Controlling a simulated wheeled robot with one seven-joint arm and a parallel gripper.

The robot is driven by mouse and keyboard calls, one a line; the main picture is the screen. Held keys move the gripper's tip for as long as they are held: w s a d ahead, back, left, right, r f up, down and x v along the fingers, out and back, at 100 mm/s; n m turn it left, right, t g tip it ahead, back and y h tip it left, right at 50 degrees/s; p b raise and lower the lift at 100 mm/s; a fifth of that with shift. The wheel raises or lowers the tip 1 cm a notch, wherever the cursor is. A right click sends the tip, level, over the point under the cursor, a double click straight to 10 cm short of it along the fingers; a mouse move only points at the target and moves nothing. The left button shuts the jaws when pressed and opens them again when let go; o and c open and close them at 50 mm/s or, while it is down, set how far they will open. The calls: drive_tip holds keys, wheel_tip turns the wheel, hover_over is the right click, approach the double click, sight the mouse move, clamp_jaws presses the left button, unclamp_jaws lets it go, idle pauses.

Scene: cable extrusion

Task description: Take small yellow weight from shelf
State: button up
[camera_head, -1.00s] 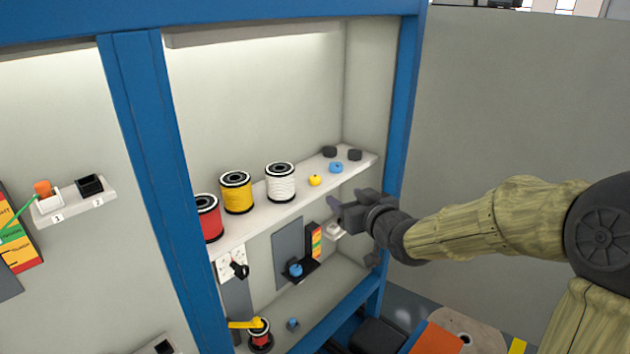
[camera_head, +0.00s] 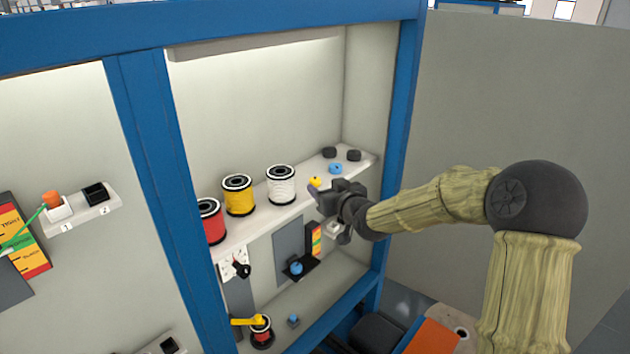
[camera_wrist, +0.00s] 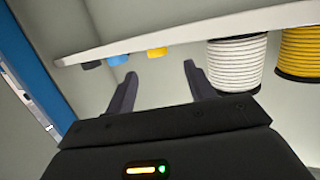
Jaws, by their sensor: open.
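The small yellow weight (camera_head: 315,182) sits on the upper shelf (camera_head: 262,222), between the white spool and a small blue weight (camera_head: 336,168). My gripper (camera_head: 318,196) is just in front of the shelf edge by the yellow weight, and partly covers it in the head view. In the wrist view my gripper (camera_wrist: 160,80) is open and empty. There the yellow weight (camera_wrist: 157,52) shows at the shelf edge beyond and between the fingertips. The blue weight (camera_wrist: 118,60) is to its left. No contact shows.
A white spool (camera_head: 281,185), a yellow spool (camera_head: 238,195) and a red spool (camera_head: 210,220) stand left on the same shelf. Two dark weights (camera_head: 330,152) are at its right end. A blue post (camera_head: 394,150) borders the bay. A lower shelf (camera_head: 330,285) lies below.

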sight(317, 182)
drive_tip(key=shift+w+a+p, duration=0.25)
drive_tip(key=shift+w+p, duration=0.25)
drive_tip(key=shift+p, duration=0.25)
drive_tip(key=shift+f+p+x, duration=0.15)
drive_tip(key=shift+p+x, duration=0.5)
drive_tip(key=shift+x, duration=0.4)
drive_tip(key=shift+f+p+x, duration=0.15)
drive_tip(key=shift+p+x, duration=0.5)
drive_tip(key=shift+x, duration=0.4)
drive_tip(key=shift+d, duration=0.15)
drive_tip(key=c, duration=1.1)
drive_tip(key=shift+r, duration=0.1)
wheel_tip(317, 182, up, 10)
drive_tip(key=b, duration=0.4)
